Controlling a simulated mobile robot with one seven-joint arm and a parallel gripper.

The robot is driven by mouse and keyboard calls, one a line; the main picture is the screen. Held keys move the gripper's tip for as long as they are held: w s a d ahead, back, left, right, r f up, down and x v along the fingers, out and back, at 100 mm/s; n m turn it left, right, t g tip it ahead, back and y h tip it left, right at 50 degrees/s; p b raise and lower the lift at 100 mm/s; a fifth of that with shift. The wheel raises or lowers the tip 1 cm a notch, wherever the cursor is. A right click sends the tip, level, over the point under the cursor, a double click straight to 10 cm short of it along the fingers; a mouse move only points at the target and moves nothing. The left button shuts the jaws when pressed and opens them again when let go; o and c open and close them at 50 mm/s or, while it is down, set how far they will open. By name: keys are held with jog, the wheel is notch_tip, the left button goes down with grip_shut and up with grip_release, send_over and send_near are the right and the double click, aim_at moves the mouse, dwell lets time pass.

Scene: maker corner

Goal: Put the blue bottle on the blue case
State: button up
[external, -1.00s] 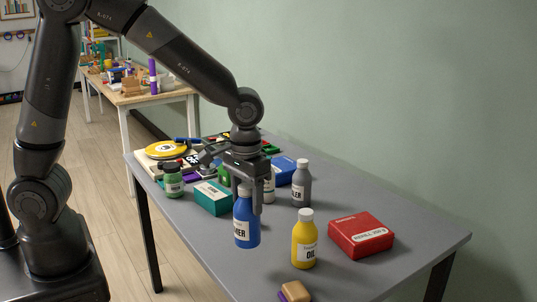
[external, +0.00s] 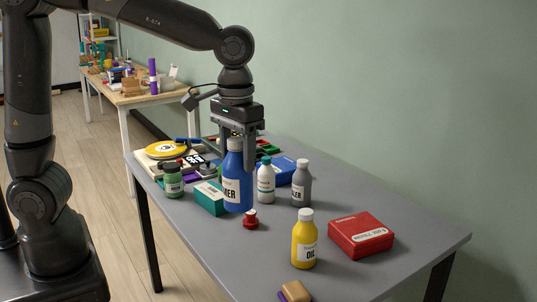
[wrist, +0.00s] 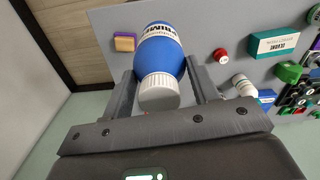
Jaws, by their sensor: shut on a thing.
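The blue bottle (external: 234,185) has a white label and is upright in my gripper (external: 238,160), raised over the grey table. The fingers are shut on its upper part. In the wrist view the bottle (wrist: 158,55) shows its white cap between the two fingers (wrist: 165,95). The blue case (external: 287,165) lies flat farther back on the table, to the right of the held bottle. It is partly hidden behind the white bottle with a teal cap (external: 265,184), and its top looks bare where it shows.
A grey bottle (external: 302,190) stands close to the case's right front. A teal box (external: 208,201), a green jar (external: 173,184) and a small red piece (external: 251,221) are near the held bottle. A yellow bottle (external: 304,248) and red case (external: 360,238) are at right front.

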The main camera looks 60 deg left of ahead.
jog(key=w+a+r+n, duration=0.1)
jog(key=w+a+n, duration=0.2)
jog(key=w, duration=0.5)
jog(key=w+a+r+n, duration=0.2)
jog(key=w+a+n, duration=0.15)
jog(key=w, duration=0.35)
jog(key=w+a+f+n, duration=0.2)
jog(key=w+a+n, duration=1)
jog(key=w+a, duration=0.85)
jog(key=w+a+f, duration=0.2)
jog(key=a+f, duration=1)
jog(key=f, duration=0.4)
jog(key=shift+f, duration=0.15)
jog(key=shift+f+m, duration=0.1)
jog(key=shift+m, duration=0.15)
jog(key=o, duration=1.5)
